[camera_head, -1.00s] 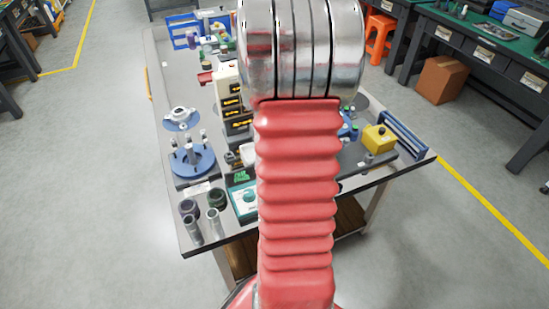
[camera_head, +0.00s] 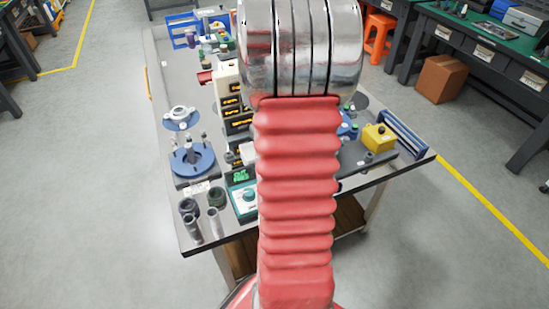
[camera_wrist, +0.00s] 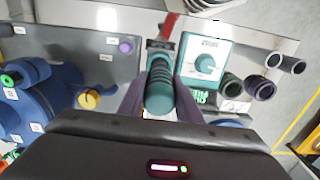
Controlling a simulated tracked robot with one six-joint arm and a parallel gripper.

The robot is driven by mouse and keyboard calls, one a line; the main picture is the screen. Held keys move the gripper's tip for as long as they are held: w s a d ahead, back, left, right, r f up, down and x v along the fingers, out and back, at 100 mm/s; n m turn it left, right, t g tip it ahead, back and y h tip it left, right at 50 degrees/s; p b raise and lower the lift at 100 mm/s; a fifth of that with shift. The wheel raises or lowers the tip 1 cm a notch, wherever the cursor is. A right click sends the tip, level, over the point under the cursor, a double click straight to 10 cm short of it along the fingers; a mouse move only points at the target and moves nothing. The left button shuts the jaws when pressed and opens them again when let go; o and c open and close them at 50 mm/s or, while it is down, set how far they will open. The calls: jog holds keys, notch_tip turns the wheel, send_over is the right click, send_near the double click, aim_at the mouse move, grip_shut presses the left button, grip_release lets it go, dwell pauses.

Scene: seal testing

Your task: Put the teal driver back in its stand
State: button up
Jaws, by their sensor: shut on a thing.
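The teal driver (camera_wrist: 159,88) shows in the wrist view as a ribbed teal handle seen nearly end-on. My gripper (camera_wrist: 161,100) has its dark fingers on either side of the handle and is shut on it. The lower end of the driver is hidden behind its handle. A dark bracket-like piece with a red part (camera_wrist: 169,26) shows just beyond the handle; I cannot tell whether it is the stand or whether the driver touches it. In the head view, my red arm hides the gripper and the driver.
A teal-and-white box with a knob (camera_wrist: 205,62) stands close right of the driver; it also shows in the head view (camera_head: 245,199). Dark and metal cylinders (camera_head: 193,225) stand near the table's front left corner. A blue round fixture (camera_head: 192,161) and a yellow box (camera_head: 379,137) flank my arm.

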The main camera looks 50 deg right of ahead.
jog(key=shift+s+f, duration=0.1)
jog(key=shift+f, duration=0.95)
dwell(1.5)
jog(key=o, duration=1.3)
jog(key=shift+c, duration=0.2)
jog(key=shift+r, duration=4.6)
